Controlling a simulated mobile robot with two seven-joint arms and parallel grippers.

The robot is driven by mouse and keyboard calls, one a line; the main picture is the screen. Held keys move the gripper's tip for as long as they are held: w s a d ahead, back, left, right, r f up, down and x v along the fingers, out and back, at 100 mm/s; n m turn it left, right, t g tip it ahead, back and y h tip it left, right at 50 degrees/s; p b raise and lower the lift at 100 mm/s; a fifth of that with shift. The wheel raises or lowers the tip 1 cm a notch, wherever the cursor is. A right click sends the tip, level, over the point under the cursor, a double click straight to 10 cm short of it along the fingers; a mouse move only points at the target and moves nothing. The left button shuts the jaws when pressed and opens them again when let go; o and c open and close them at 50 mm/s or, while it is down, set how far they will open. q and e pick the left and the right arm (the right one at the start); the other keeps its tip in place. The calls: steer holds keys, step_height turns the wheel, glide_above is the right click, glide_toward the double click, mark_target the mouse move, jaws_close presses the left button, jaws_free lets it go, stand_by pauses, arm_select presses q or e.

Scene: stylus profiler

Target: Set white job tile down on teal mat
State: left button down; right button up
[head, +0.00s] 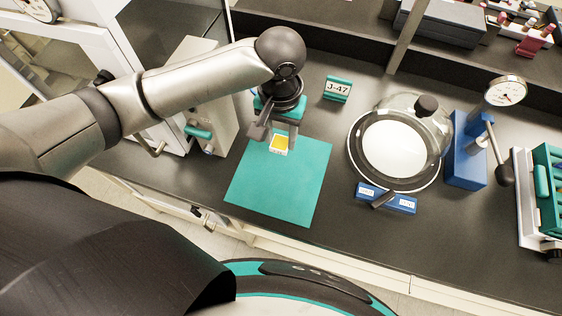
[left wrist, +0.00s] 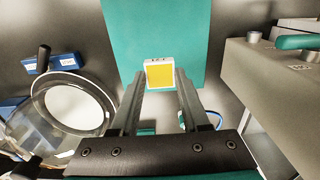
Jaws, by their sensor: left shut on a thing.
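The white job tile (head: 278,145) has a yellow square on its face. It is over the upper part of the teal mat (head: 275,190) in the head view. My left gripper (head: 282,136) is shut on the tile from above. In the left wrist view the tile (left wrist: 159,74) sits between the two fingertips, over the near edge of the teal mat (left wrist: 155,30). I cannot tell whether the tile touches the mat or hangs just above it. My right gripper is not in view.
A J-47 sign (head: 337,88) stands behind the mat. To the right are a round plate under a clear dome (head: 422,112), a blue labelled block (head: 386,198) and a dial gauge (head: 505,91). A grey machine (head: 208,128) stands left. The rest of the mat is clear.

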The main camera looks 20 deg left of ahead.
arm_select(q)
step_height(320, 180, down, 8)
steer(key=shift+w+f+b, duration=0.1)
steer(key=shift+f+b, duration=0.15)
steer(key=shift+b, duration=0.2)
steer(key=shift+f+b, duration=0.35)
steer(key=shift+f, duration=1.85)
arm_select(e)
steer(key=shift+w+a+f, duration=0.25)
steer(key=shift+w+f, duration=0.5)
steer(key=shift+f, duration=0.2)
arm_select(q)
steer(key=shift+f, duration=0.15)
steer(key=shift+c, duration=1.9)
jaws_free()
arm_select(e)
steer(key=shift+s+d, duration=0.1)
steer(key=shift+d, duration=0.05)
arm_select(q)
step_height(320, 180, up, 12)
steer(key=shift+r+p, duration=0.2)
steer(key=shift+p, duration=0.7)
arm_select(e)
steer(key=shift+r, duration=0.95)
